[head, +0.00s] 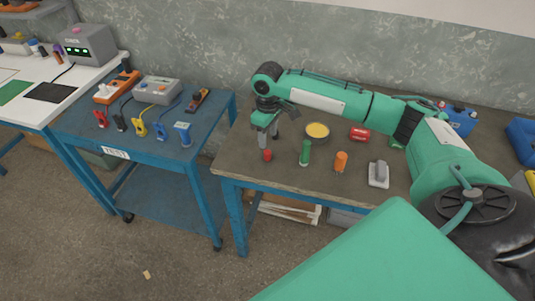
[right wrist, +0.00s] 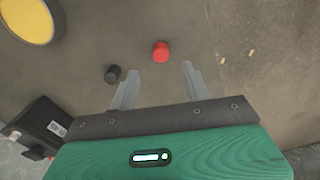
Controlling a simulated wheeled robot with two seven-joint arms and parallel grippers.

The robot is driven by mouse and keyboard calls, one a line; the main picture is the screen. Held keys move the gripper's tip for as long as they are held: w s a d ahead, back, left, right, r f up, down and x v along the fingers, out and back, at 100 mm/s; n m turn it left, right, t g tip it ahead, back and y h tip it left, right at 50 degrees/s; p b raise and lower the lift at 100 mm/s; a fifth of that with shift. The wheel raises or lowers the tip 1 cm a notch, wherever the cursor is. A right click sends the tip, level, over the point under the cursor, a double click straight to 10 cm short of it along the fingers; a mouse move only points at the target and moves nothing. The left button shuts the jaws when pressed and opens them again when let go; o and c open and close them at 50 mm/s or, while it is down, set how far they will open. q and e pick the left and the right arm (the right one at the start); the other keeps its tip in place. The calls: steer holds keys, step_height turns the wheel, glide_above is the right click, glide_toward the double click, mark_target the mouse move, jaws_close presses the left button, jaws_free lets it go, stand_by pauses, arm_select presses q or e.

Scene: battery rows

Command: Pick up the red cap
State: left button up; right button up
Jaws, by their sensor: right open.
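The red cap (head: 267,155) is a small red cylinder on the brown-topped table, near its left front edge. My right gripper (head: 265,140) is above and just behind the red cap in the head view, pointing down. Its two fingers (right wrist: 157,77) are apart, with nothing between the tips. My left gripper is not in view.
A small black cap (right wrist: 113,73) is close to the left finger. A yellow-filled round dish (head: 317,131), a green cylinder (head: 305,153), an orange cylinder (head: 341,161) and a grey block (head: 378,173) stand to the right. A blue cart (head: 140,135) is at left.

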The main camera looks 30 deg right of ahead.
mark_target(268, 152)
step_height(268, 152, down, 2)
steer(key=shift+f, duration=0.1)
step_height(268, 152, down, 4)
steer(key=shift+f+p, duration=0.2)
steer(key=shift+p, duration=0.25)
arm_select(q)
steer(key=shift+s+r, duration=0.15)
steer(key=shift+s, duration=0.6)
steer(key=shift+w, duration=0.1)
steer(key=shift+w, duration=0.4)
arm_select(e)
steer(key=c, duration=1)
